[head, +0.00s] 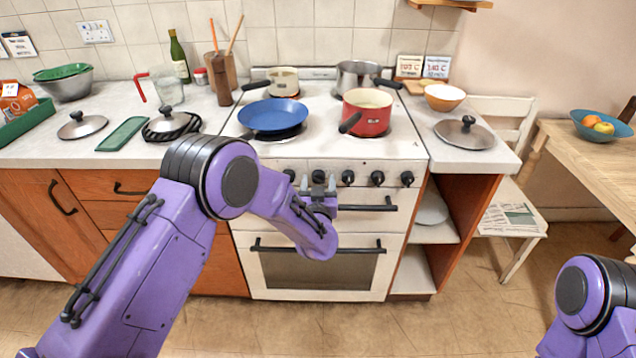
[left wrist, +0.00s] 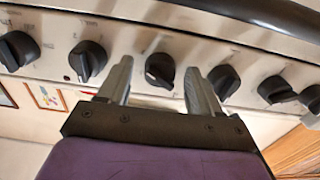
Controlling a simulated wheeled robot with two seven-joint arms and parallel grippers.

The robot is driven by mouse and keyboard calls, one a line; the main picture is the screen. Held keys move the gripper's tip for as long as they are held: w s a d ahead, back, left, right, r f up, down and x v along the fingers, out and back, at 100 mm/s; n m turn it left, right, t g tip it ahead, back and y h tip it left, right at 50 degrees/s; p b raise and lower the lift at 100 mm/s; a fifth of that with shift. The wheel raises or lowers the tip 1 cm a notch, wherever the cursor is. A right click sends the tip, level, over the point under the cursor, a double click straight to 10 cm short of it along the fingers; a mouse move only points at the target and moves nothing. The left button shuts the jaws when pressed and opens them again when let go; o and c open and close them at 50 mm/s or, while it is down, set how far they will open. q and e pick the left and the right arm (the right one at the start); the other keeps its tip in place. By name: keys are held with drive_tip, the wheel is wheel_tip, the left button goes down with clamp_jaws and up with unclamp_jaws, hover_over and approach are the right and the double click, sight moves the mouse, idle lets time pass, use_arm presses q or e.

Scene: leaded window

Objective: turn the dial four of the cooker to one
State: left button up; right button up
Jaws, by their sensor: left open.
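The white cooker (head: 300,222) has a row of black dials on its front panel. My left gripper (head: 319,186) is at this row, below the hob, fingers toward the panel. In the left wrist view the open fingers (left wrist: 159,85) stand either side of one dial (left wrist: 160,70), the third from the left there, with gaps on both sides. Counting from the left there, the fourth dial (left wrist: 223,80) is partly behind the right finger; in the head view I take it to be the dial (head: 347,177) right of the gripper. My right gripper is out of view.
Oven handles (head: 364,208) jut out below the dials. My left arm hides the panel's left end. The floor (head: 480,310) front right is clear.

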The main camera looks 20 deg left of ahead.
use_arm(q)
drive_tip(key=c, duration=1)
drive_tip(key=shift+c, duration=0.2)
drive_tip(key=shift+n, duration=0.4)
drive_tip(key=n+b, duration=0.2)
drive_tip(key=n, duration=0.3)
drive_tip(key=shift+f+n+b, duration=0.1)
drive_tip(key=shift+n+b, duration=0.2)
drive_tip(key=shift+b, duration=0.05)
drive_tip(key=n+b, duration=0.2)
drive_tip(key=n, duration=0.3)
drive_tip(key=shift+n, duration=0.3)
drive_tip(key=o, duration=1)
drive_tip(key=shift+o, duration=0.2)
